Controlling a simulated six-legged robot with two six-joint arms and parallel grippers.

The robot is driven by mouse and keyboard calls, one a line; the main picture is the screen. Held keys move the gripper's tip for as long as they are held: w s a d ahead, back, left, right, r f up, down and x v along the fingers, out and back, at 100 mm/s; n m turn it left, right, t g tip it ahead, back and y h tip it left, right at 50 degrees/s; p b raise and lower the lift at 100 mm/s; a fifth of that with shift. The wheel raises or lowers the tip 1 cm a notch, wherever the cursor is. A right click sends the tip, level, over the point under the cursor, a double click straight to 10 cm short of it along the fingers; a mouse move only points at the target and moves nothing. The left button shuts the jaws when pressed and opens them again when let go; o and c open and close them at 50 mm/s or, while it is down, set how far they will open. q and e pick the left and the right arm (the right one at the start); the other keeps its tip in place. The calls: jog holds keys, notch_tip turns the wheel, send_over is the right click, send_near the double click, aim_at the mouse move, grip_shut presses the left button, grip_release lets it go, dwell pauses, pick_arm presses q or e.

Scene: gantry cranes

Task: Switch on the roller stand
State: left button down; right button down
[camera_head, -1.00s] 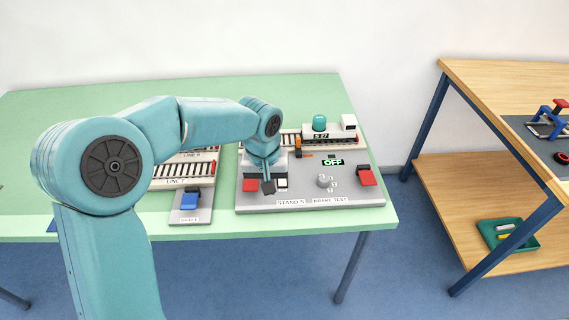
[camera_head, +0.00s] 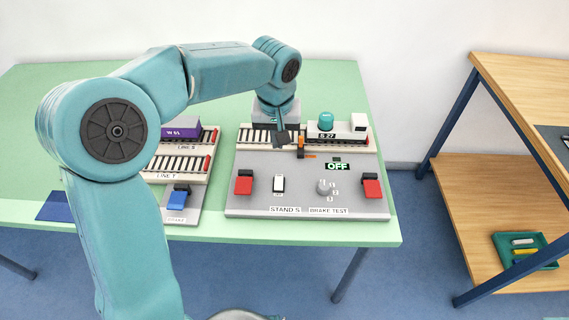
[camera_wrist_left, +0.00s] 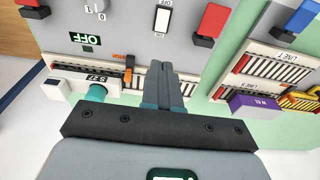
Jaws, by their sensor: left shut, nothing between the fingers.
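The roller stand is a grey panel (camera_head: 300,205) labelled "STAND S" and "BRAKE TEST" on the green table. Its display (camera_head: 338,166) reads OFF, also in the left wrist view (camera_wrist_left: 83,39). A white rocker switch (camera_head: 279,184) in a dark frame sits left of a grey numbered knob (camera_head: 324,187); the rocker shows clear in the wrist view (camera_wrist_left: 163,20). My left gripper (camera_head: 284,138) is shut and empty, pointing down over the roller track behind the rocker; its fingers show in the wrist view (camera_wrist_left: 161,72). My right gripper is not in view.
Red blocks on black bases stand at the panel's left (camera_head: 243,184) and right (camera_head: 371,187). A white locomotive (camera_head: 345,134) and an orange lever (camera_head: 301,146) are near the fingers. Another track with a purple wagon (camera_head: 180,131) and blue switch (camera_head: 178,198) lies left.

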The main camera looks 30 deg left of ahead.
pick_arm(q)
jog(key=shift+s+d+r, duration=0.1)
jog(key=shift+d, duration=0.05)
send_near(279, 178)
jog(key=f, duration=0.4)
jog(key=w+f, duration=0.1)
jog(key=f, duration=0.1)
jog(key=shift+w+a+f, duration=0.1)
jog(key=shift+a+f, duration=0.25)
